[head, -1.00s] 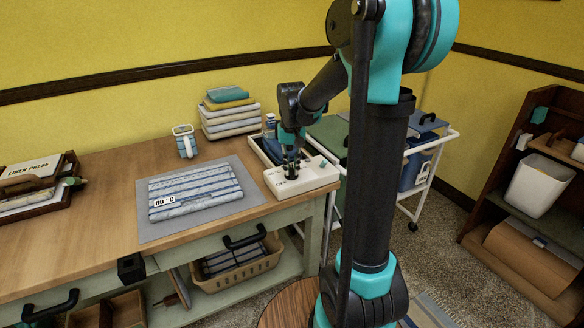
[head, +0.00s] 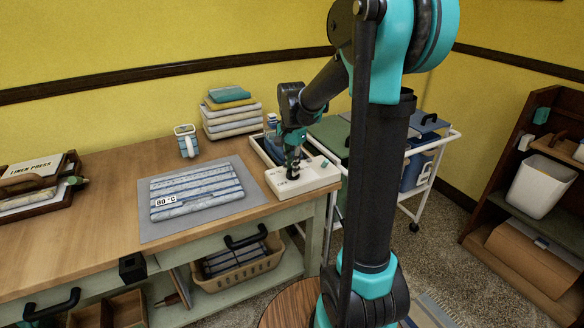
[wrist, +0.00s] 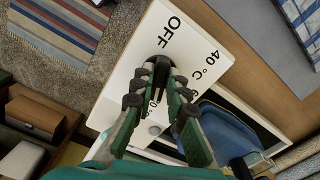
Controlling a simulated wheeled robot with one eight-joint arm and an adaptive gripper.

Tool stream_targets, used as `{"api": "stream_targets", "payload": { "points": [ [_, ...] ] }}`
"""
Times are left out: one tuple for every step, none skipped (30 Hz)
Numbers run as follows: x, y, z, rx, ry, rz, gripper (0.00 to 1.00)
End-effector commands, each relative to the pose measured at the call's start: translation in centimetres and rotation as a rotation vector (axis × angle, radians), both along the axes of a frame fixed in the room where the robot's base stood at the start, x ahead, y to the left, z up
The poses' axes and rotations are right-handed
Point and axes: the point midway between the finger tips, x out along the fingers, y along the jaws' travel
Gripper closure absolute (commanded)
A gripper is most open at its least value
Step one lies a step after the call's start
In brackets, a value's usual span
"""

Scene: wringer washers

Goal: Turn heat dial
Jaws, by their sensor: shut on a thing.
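The white control box (head: 322,177) sits at the right end of the wooden table, with the heat dial on its top. My gripper (head: 293,172) points down at the box and is shut on the dial. In the wrist view my gripper (wrist: 160,75) has its fingertips around the black dial (wrist: 158,64). The box face (wrist: 140,48) shows the marks OFF and 40 °C; other marks are partly hidden by my fingers. A striped folded cloth (head: 195,190) with an 80 °C tag lies on a grey mat (head: 150,228) left of the box.
A tray (head: 262,150) with a blue bottle stands behind the box. Folded towels (head: 230,118) and a patterned mug (head: 186,141) stand at the back. A white trolley (head: 452,135) is to the right.

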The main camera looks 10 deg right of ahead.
Motion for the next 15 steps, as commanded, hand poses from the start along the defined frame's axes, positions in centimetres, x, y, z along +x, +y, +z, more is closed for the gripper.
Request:
{"api": "stream_targets", "payload": {
  "points": [
    [0.09, 0.01, 0.04, 0.000, -0.001, -0.014, 1.00],
    [0.11, 0.01, 0.04, 0.000, -0.001, -0.022, 1.00],
    [0.11, 0.01, 0.04, 0.000, -0.001, -0.031, 1.00],
    [0.11, 0.01, 0.04, 0.000, -0.001, -0.037, 1.00],
    [0.11, 0.01, 0.04, 0.000, -0.001, -0.042, 1.00],
    [0.12, 0.02, 0.04, 0.000, -0.001, -0.047, 1.00],
    [0.12, 0.02, 0.04, 0.000, -0.001, -0.050, 1.00],
    [0.12, 0.02, 0.04, 0.000, -0.001, -0.052, 1.00],
    [0.12, 0.02, 0.04, 0.000, -0.001, -0.055, 1.00],
    [0.12, 0.02, 0.04, 0.000, -0.001, -0.056, 1.00],
    [0.12, 0.02, 0.04, 0.000, -0.001, -0.057, 1.00],
    [0.12, 0.02, 0.04, 0.000, -0.001, -0.058, 1.00],
    [0.12, 0.01, 0.04, 0.000, -0.001, -0.058, 1.00],
    [0.12, 0.01, 0.04, 0.000, -0.001, -0.058, 1.00],
    [0.12, 0.01, 0.04, 0.000, -0.001, -0.058, 1.00]
  ]
}}
